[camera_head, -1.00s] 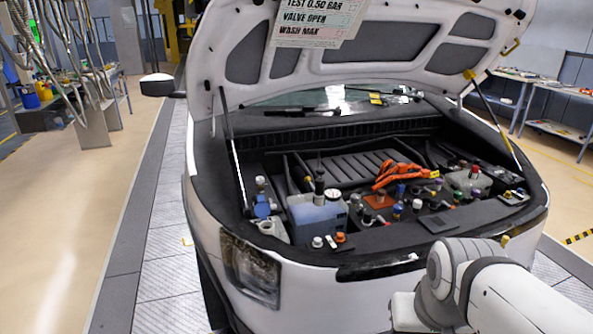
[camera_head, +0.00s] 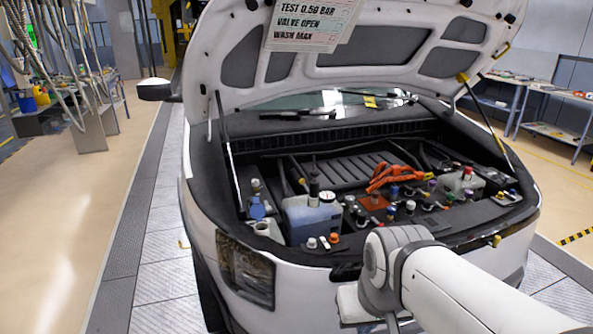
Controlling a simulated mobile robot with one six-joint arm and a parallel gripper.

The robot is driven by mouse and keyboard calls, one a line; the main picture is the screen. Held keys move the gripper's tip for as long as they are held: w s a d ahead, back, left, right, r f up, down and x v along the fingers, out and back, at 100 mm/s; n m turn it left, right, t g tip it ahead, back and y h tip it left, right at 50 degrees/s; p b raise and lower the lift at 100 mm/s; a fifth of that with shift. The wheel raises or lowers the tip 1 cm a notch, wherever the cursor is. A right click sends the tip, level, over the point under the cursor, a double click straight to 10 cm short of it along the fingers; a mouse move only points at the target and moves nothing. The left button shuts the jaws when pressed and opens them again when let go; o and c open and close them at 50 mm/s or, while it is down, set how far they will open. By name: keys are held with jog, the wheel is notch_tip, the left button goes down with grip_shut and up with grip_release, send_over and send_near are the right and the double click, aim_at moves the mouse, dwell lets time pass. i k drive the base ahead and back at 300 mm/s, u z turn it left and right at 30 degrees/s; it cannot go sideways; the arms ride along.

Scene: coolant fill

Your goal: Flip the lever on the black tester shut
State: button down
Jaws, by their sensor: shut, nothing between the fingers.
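A dark upright piece, apparently the black tester (camera_head: 314,188), stands on top of the coolant tank (camera_head: 298,222), which holds blue liquid at the left of the engine bay. A small pale round face (camera_head: 328,197) shows beside it. The lever is too small to make out, so I cannot tell its position. My white arm reaches in from the lower right, in front of the car's nose, to the right of and nearer than the tank. My gripper is not visible.
The raised hood (camera_head: 350,60) hangs over the bay, with a sign (camera_head: 308,25) reading "TEST 0.50 BAR, VALVE OPEN, WASH MAX". Orange cables (camera_head: 388,178) and several capped fittings lie right of the tank. A hood strut (camera_head: 227,150) stands at the left. The floor left of the car is clear.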

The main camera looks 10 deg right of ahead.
aim_at(302, 180)
jog(key=i, duration=0.95)
jog(key=u, duration=0.05)
